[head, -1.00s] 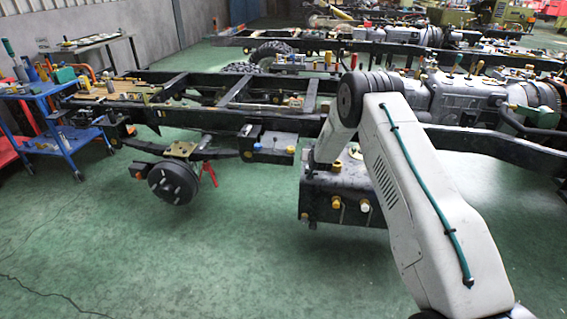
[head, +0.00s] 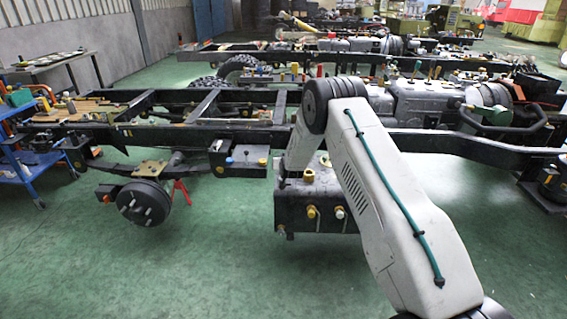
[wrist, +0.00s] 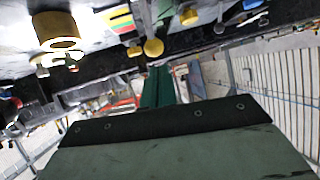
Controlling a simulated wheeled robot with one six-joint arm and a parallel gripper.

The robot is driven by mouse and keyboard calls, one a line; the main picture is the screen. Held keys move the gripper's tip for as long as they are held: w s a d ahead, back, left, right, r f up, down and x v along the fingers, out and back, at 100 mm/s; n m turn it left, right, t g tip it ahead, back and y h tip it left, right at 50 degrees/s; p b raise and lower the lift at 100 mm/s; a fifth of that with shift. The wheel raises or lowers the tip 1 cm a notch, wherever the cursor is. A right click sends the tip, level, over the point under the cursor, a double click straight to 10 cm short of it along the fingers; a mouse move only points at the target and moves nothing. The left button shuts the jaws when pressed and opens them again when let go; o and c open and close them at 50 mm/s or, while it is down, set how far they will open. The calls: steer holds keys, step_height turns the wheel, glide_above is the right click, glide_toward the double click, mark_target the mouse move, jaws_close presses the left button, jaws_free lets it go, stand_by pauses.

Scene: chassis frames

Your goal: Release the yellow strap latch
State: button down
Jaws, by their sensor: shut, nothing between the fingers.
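A dark box-shaped tank (head: 293,214) hangs under the nearest chassis frame, with yellow fittings (head: 311,212) on its front and top. I cannot tell which yellow part is the strap latch. In the head view my arm ends at the tank's upper left, and the gripper is not visible there.
A wheel hub (head: 144,202) and a red stand (head: 181,190) are left of the tank. A blue tool cart (head: 35,178) stands at the far left. The chassis rail (head: 220,134) runs across above. Green floor (head: 130,270) is open in front.

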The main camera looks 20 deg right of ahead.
steer(key=s+a+r, duration=0.1)
steer(key=s+r, duration=0.8)
steer(key=r, duration=0.1)
steer(key=shift+s+a, duration=0.35)
